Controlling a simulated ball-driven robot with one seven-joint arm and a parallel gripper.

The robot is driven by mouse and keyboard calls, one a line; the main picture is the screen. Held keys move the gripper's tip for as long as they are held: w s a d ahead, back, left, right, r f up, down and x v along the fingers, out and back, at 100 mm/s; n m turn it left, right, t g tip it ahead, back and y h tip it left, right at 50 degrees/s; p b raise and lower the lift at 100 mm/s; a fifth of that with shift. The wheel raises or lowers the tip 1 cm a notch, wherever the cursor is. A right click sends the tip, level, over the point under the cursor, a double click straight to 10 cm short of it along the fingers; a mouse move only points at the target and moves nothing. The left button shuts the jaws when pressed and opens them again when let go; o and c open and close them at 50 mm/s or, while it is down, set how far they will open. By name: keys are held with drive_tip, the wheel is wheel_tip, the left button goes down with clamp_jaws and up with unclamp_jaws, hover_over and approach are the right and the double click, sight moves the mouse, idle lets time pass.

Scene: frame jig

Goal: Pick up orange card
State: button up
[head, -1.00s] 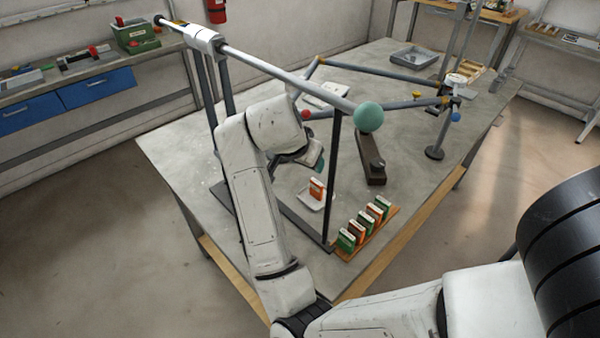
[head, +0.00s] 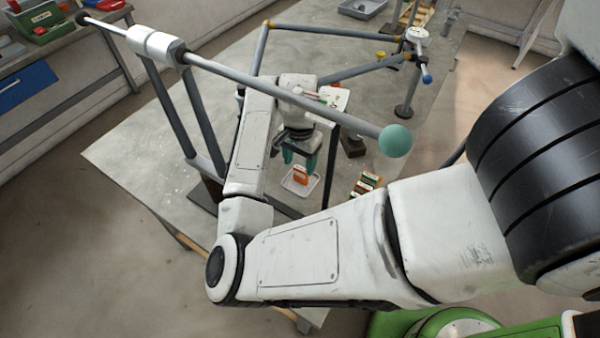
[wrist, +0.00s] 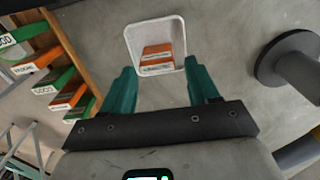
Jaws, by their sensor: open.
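The orange card (wrist: 158,50) stands in a small white tray (wrist: 172,21) ahead of my gripper in the wrist view. It shows an orange body with a pale labelled edge. In the head view the orange card (head: 300,174) sits in the white tray (head: 297,190) on the grey table. My gripper (wrist: 161,82) is open, with its two teal fingers apart and nothing between them. In the head view my gripper (head: 300,164) is above and close to the card. The exact gap to the card cannot be told.
A wooden rack of several green, orange and brown cards (wrist: 62,90) stands left in the wrist view. A dark round-based post (wrist: 295,65) is at the right. A grey tube frame with a teal ball (head: 396,141) spans over the table beside my arm.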

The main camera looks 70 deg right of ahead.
sight(300, 168)
drive_tip(key=shift+s+f+p, duration=0.15)
drive_tip(key=shift+f+p, duration=0.55)
drive_tip(key=shift+f, duration=2)
drive_tip(key=shift+c, duration=0.3)
drive_tip(key=c, duration=0.7)
